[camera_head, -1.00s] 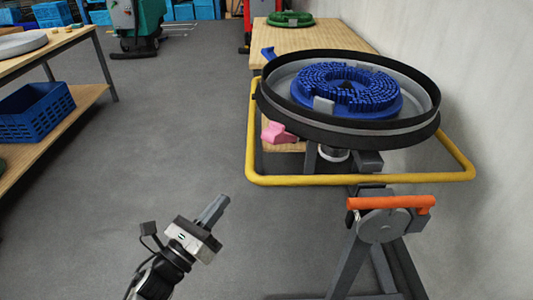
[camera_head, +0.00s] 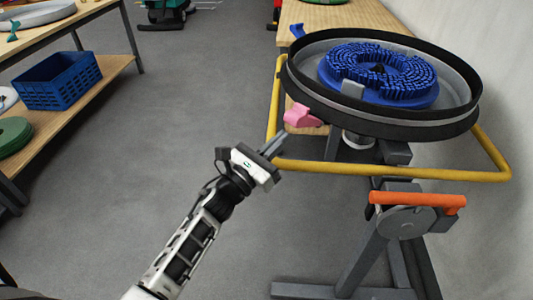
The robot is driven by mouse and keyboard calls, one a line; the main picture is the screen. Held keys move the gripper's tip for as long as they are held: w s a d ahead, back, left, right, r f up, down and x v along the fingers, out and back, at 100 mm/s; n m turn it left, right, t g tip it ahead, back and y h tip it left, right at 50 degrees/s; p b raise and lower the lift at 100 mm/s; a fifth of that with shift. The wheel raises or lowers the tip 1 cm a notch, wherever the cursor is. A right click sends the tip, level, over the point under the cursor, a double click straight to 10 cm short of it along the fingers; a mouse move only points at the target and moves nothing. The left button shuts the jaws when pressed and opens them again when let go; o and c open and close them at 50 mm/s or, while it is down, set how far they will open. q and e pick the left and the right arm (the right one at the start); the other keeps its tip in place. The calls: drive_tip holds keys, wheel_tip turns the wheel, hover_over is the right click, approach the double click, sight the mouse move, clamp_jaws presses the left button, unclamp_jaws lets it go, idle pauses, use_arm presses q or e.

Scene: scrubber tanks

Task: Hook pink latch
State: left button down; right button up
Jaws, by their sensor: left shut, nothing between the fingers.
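The pink latch (camera_head: 302,116) sits at the left underside of the round black-rimmed scrubber deck (camera_head: 400,124), just inside the yellow rail. My left gripper (camera_head: 281,138) is shut and empty. It appears just below and left of the pink latch in the picture, near the yellow rail, with a small gap to the latch. I cannot tell its exact depth relative to the rail. My right gripper is out of view.
A yellow tube rail (camera_head: 400,171) runs around the deck. A blue brush (camera_head: 360,75) lies in the deck. An orange handle (camera_head: 417,198) is on the grey stand below. A shelf with a blue crate (camera_head: 58,83) stands at left. The floor between is clear.

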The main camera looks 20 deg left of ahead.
use_arm(q)
drive_tip(key=shift+w+d+r, duration=0.15)
drive_tip(key=shift+w+r, duration=0.15)
drive_tip(key=shift+r, duration=0.35)
